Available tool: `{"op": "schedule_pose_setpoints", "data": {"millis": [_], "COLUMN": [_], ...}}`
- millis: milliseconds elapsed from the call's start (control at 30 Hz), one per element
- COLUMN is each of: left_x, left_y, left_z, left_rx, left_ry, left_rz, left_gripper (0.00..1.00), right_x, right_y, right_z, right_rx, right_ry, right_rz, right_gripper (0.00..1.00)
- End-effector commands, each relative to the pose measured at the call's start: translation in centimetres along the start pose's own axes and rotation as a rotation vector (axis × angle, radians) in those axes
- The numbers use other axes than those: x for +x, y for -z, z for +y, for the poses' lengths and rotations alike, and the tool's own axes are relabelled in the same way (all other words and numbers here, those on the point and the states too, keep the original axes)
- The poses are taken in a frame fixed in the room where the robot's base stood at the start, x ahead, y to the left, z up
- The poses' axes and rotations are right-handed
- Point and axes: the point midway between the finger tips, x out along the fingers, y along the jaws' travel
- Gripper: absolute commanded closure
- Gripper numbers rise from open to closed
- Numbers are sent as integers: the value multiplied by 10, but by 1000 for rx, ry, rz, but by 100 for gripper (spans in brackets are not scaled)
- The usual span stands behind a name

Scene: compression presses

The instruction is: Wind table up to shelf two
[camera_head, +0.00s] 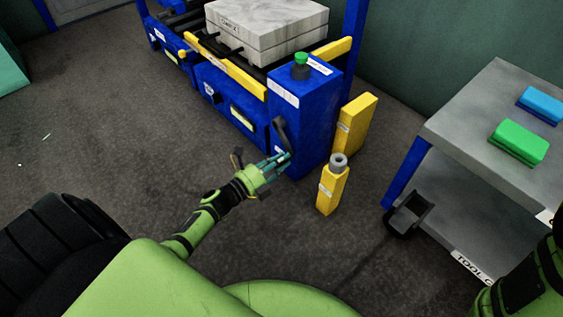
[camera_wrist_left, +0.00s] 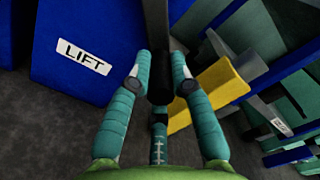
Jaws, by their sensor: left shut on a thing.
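My left gripper (camera_head: 284,160) is at the lower front of a blue cabinet (camera_head: 305,115). Its teal fingers are closed around a black handle (camera_wrist_left: 159,86) in the left wrist view. The handle joins a dark crank arm (camera_wrist_left: 156,30), which also shows against the cabinet in the head view (camera_head: 279,130). A white LIFT label (camera_wrist_left: 84,57) is on the blue face beside it. Behind the cabinet, a grey block (camera_head: 262,35) rests on a dark roller bed between yellow rails (camera_head: 232,72). The shelf marks cannot be made out. My right gripper is out of view.
A yellow post with a grey round top (camera_head: 331,190) and a yellow block (camera_head: 356,122) stand close right of the cabinet. A grey cart (camera_head: 478,110) with a green box (camera_head: 519,142) and a blue box (camera_head: 541,104) stands farther right. Floor to the left is clear.

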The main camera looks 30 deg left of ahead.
Motion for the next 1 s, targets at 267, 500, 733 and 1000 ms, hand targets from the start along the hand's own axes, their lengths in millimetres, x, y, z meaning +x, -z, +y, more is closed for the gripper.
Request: {"op": "schedule_pose_setpoints", "data": {"millis": [267, 500, 733, 1000], "left_x": [-3, -3, -2, -17], "left_y": [-2, -4, -3, -2], "left_z": [9, 9, 6, 6], "left_rx": [-3, -2, -2, -2], "left_ry": [-23, -23, -16, -15], "left_rz": [-6, -8, -7, -5], "left_gripper": [100, 63, 55, 55], "right_x": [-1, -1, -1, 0], "right_y": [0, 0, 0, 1], "right_z": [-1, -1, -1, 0], "right_rx": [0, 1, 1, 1], "right_ry": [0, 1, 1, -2], "right_rz": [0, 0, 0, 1], "right_gripper": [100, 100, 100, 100]}}
